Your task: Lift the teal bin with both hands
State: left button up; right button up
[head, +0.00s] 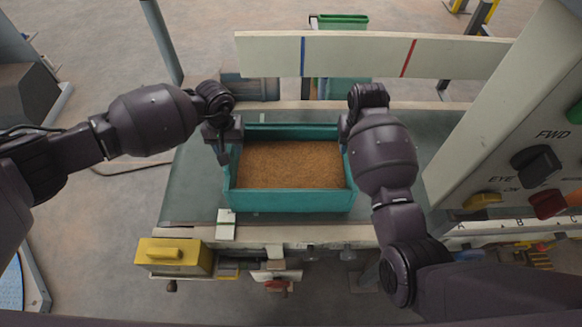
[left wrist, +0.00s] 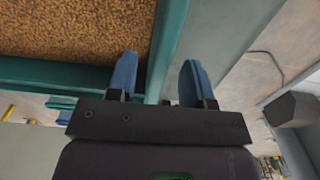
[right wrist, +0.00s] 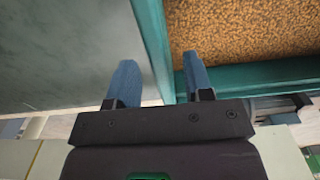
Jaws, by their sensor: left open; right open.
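The teal bin (head: 290,201) stands on the grey-green table top and holds brown grain (head: 290,165). My left gripper (head: 224,148) is open at the bin's left wall. In the left wrist view its blue fingers (left wrist: 158,78) lie on either side of the teal wall (left wrist: 168,40), one on the grain side and one outside. My right gripper (right wrist: 160,80) is open at the bin's right wall (right wrist: 153,40), also with one finger on each side. In the head view my right forearm mostly hides it. I cannot tell whether any finger touches the wall.
A pale board (head: 350,54) with blue and red marks runs behind the table (head: 190,190). A control panel (head: 520,130) stands at the right. A yellow box (head: 172,253) sits at the front left edge, and a small pale block (head: 226,224) lies before the bin.

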pick_arm(q)
jog(key=shift+f, duration=1.95)
pick_arm(e)
jog(key=shift+f, duration=1.95)
pick_arm(q)
jog(key=shift+c, duration=0.5)
pick_arm(e)
jog(key=shift+c, duration=0.5)
pick_arm(q)
grip_shut()
pick_arm(e)
grip_shut()
